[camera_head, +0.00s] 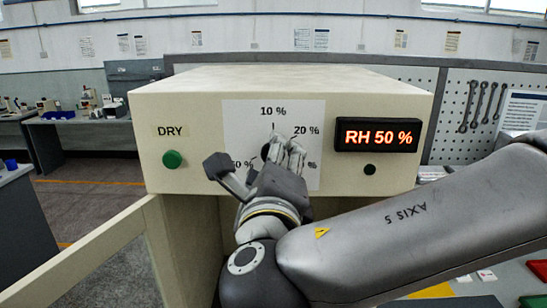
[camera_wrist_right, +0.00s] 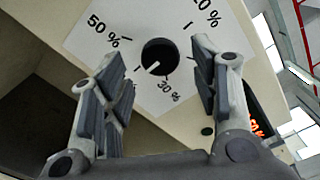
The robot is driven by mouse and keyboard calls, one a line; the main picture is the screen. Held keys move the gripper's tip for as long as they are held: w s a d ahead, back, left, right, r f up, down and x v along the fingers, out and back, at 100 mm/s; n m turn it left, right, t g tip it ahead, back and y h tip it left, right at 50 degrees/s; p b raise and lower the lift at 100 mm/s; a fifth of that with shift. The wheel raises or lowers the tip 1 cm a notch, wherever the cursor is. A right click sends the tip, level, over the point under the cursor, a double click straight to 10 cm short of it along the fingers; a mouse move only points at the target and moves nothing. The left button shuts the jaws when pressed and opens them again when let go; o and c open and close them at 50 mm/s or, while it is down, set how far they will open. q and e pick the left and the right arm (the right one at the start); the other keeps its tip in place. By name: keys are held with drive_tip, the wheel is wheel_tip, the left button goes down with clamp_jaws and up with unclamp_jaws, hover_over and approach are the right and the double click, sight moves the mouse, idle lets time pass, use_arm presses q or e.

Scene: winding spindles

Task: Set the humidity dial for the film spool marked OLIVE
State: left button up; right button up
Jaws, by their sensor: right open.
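The humidity dial is a black round knob (camera_wrist_right: 160,52) with a white pointer mark, on a white scale plate (camera_head: 235,120) on a beige cabinet. In the right wrist view the pointer aims down-left, between the 30 % label and the left finger. Labels 50 %, 20 % and 30 % show there; 10 % shows in the head view. My right gripper (camera_wrist_right: 157,62) is open, its fingers apart on either side of the knob. In the head view the gripper (camera_head: 250,155) hides most of the dial. The display (camera_head: 377,135) reads RH 50 %. No spool marked OLIVE is seen.
The cabinet front (camera_head: 175,110) bears a DRY label (camera_head: 171,131) above a green button (camera_head: 173,159). A small dark knob (camera_head: 370,169) is under the display. A pegboard with wrenches (camera_head: 484,105) stands behind. Red and green items lie at lower right.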

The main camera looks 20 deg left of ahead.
drive_tip(key=v, duration=0.9)
drive_tip(key=shift+r, duration=0.1)
